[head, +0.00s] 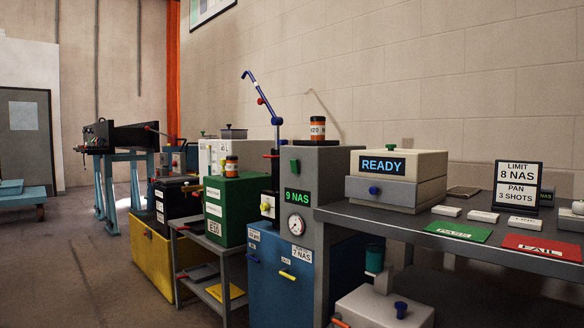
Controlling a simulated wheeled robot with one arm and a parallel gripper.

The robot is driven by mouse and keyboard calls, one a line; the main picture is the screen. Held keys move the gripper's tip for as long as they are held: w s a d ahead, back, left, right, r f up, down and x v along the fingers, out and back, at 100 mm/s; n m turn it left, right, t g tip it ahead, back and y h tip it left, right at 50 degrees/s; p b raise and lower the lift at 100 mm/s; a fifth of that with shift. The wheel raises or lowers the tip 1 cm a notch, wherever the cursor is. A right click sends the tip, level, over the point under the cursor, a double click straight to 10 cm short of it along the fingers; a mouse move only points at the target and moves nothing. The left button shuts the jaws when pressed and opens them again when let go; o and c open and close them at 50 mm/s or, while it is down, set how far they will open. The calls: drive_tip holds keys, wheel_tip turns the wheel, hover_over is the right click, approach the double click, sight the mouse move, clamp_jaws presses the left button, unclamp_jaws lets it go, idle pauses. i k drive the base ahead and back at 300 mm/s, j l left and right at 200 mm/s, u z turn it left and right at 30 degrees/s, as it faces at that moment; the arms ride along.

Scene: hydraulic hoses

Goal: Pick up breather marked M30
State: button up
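Two small orange-banded cylinders with dark tops look like breathers. One breather (317,128) stands upright on top of the grey cabinet with the gauge; its white label seems to end in "20", but the first character is unclear. The other breather (231,166) stands upright on the green box (238,205); its label is too small to read. I cannot tell which one, if either, is marked M30. My gripper is not in the head view.
A grey cabinet (322,178) shows "9 NAS", with a blue pump lever (262,98) rising beside it. A grey bench (425,226) at right holds a "READY" unit (397,166), a limit sign (517,186) and PASS/FAIL mats. Open floor (70,255) lies at left.

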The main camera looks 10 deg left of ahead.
sight(232, 164)
drive_tip(key=i+j+z, duration=0.15)
drive_tip(key=j, duration=0.3)
drive_tip(key=i+j+z, duration=0.1)
drive_tip(key=j, duration=0.4)
drive_tip(key=i+j+z, duration=0.15)
drive_tip(key=j, duration=0.35)
drive_tip(key=i+j+z, duration=0.1)
drive_tip(key=j, duration=0.4)
drive_tip(key=i+j+z, duration=0.15)
drive_tip(key=j, duration=0.35)
drive_tip(key=k, duration=0.05)
